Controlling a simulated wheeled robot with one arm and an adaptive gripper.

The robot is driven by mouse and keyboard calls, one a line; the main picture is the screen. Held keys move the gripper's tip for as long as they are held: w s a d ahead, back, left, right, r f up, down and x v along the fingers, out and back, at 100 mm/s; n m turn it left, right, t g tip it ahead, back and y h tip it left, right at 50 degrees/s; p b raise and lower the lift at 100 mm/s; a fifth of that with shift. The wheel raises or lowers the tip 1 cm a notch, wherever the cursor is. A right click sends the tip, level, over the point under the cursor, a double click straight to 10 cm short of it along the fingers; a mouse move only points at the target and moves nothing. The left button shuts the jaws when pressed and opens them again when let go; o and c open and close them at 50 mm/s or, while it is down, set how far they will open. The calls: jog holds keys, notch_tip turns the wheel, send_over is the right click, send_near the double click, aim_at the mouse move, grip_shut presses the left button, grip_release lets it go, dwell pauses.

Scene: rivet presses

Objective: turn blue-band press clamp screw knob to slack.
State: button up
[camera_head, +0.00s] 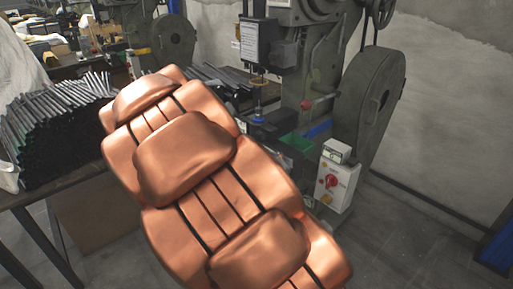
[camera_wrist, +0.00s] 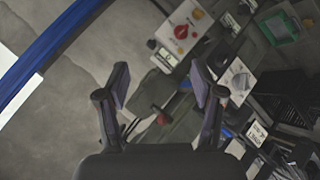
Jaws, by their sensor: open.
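The press (camera_head: 362,100), a grey-green machine with a large wheel housing, stands right of centre in the head view. A small blue ring (camera_head: 257,119) shows low on its front. A red ball knob (camera_wrist: 162,119) shows beyond and between the fingers. My copper arm hides my gripper in the head view.
A switch box (camera_head: 337,186) with a red rotary switch stands at the press's right; it also shows in the wrist view (camera_wrist: 184,34). A green tray (camera_head: 297,142) lies by the press. A table with stacked dark rods (camera_head: 62,120) stands left.

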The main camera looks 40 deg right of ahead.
jog(key=w+d+f+m+h+b, duration=0.3)
jog(key=w+d+h+b, duration=0.15)
jog(key=w+d, duration=0.4)
jog(key=t+h+b, duration=0.4)
jog(key=b, duration=0.1)
send_near(257, 137)
jog(key=d, duration=0.2)
jog(key=shift+m, duration=0.4)
jog(key=shift+d+r+p, duration=0.1)
jog(key=shift+d+p, duration=0.2)
jog(key=shift+d, duration=3.6)
jog(key=shift+s, duration=0.1)
jog(key=c, duration=1.1)
